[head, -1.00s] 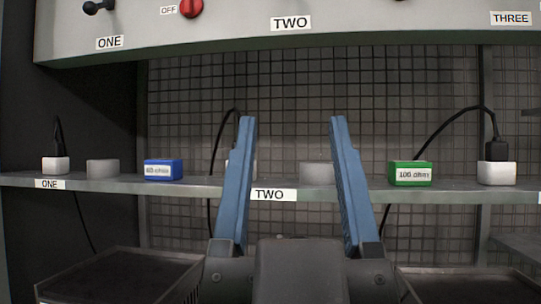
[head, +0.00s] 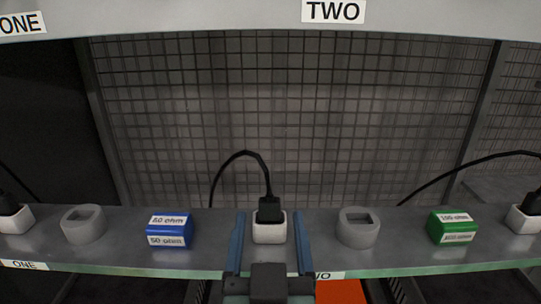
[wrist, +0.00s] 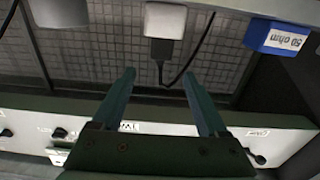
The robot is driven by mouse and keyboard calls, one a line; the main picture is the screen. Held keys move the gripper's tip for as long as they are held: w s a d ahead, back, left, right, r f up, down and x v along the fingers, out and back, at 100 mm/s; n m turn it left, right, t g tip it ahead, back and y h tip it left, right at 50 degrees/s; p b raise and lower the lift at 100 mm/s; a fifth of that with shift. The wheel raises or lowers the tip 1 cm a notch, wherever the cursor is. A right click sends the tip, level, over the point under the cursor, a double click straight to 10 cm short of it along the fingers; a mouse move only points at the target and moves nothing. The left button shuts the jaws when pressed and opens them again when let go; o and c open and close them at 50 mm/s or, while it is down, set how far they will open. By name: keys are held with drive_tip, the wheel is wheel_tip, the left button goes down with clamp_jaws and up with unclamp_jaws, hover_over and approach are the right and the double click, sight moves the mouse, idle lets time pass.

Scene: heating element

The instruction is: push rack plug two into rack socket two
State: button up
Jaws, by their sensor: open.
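A black plug (head: 270,210) with a black cable stands upright on a white socket block (head: 269,233) on the shelf, close to the shelf's TWO label (head: 330,275). Whether it is fully seated cannot be told. My gripper (head: 269,216) is open and empty, its blue fingers to the left and right of the block and plug in the head view. In the wrist view, which is turned upside down, the plug (wrist: 161,48) and white block (wrist: 165,20) lie beyond the fingertips of my open gripper (wrist: 158,74), roughly centred between them. No contact shows.
Wire mesh (head: 290,120) closes the back. The cable loops up behind the plug.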

sight(267, 213)
drive_tip(key=w+g+p, duration=0.1)
drive_tip(key=p, duration=0.2)
drive_tip(key=w+f+g+p, duration=0.1)
drive_tip(key=w+p, duration=0.1)
drive_tip(key=p, duration=0.1)
drive_tip(key=w+f+g+p, duration=0.1)
drive_tip(key=p, duration=0.3)
drive_tip(key=shift+w+a, duration=0.15)
drive_tip(key=shift+w, duration=0.1)
drive_tip(key=shift+p+x, duration=1.25)
drive_tip(key=shift+x, duration=1.05)
drive_tip(key=shift+w, duration=0.45)
drive_tip(key=shift+c, duration=0.3)
clamp_jaws()
